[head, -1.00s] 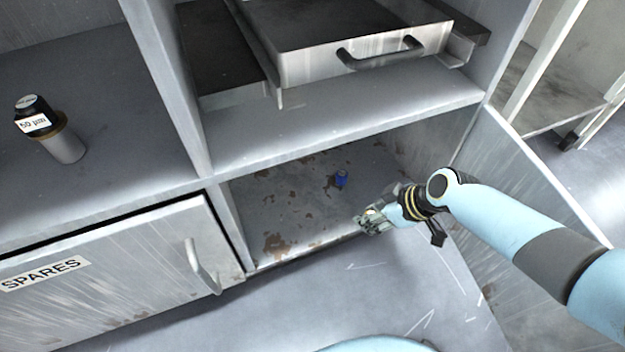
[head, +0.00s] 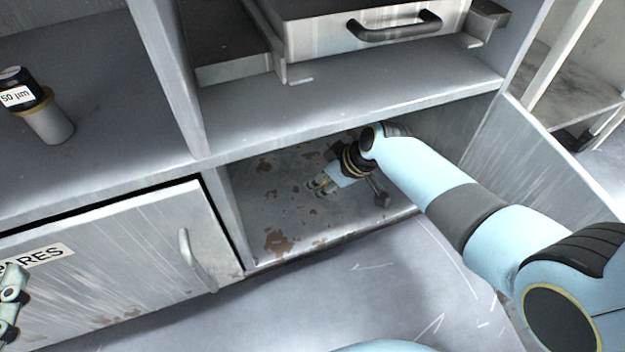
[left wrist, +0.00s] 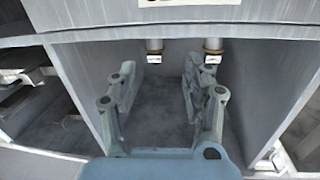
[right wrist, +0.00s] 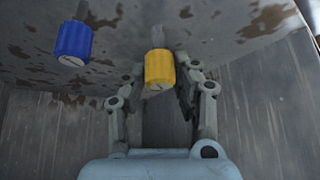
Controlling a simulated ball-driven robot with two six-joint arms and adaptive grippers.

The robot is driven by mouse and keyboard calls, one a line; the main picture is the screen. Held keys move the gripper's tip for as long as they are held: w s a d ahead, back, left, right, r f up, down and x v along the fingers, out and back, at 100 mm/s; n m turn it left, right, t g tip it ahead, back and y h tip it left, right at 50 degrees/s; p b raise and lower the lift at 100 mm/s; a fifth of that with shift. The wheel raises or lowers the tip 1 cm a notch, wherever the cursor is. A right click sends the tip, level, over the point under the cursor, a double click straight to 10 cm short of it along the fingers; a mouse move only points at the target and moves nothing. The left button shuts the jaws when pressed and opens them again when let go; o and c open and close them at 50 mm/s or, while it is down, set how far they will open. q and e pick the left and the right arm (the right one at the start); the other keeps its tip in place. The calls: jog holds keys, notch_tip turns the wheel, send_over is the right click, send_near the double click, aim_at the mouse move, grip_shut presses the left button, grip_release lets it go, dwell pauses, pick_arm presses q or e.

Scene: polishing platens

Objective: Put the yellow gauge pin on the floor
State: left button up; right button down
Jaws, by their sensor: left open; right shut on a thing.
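The yellow gauge pin (right wrist: 158,68) shows in the right wrist view between the fingers of my right gripper (right wrist: 162,85), which is shut on it. In the head view my right gripper (head: 322,186) is inside the open lower compartment (head: 285,215), low over its rust-stained bottom; the pin is hard to make out there. The grey floor (head: 330,300) lies in front of the cabinet, below. My left gripper (left wrist: 158,85) is open and empty in the left wrist view; part of that arm shows at the head view's left edge.
A blue pin (right wrist: 73,42) is left of the yellow one in the right wrist view. The compartment's open door (head: 550,180) stands at the right. The SPARES door (head: 120,265) is shut. A labelled cylinder (head: 45,120) stands on the upper surface. The floor in front is clear.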

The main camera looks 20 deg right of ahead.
jog(key=shift+w+a+f+b, duration=0.2)
jog(key=shift+w+a+b, duration=0.35)
jog(key=shift+w+a, duration=0.35)
jog(key=shift+d+f+b, duration=0.2)
jog(key=shift+f+b, duration=0.4)
jog(key=shift+f, duration=0.05)
pick_arm(q)
notch_tip(320, 180, up, 16)
jog(key=w+d+m+t+h, duration=0.1)
jog(key=w+m+t+h, duration=0.1)
jog(key=t, duration=0.5)
jog(key=shift+w+d+h, duration=0.4)
jog(key=shift+w+h, duration=0.05)
jog(key=shift+h, duration=0.45)
pick_arm(e)
jog(key=shift+w, duration=0.1)
pick_arm(q)
jog(key=shift+m, duration=0.3)
jog(key=shift+s+r, duration=0.1)
jog(key=shift+r, duration=0.1)
pick_arm(e)
jog(key=c, duration=1)
grip_release()
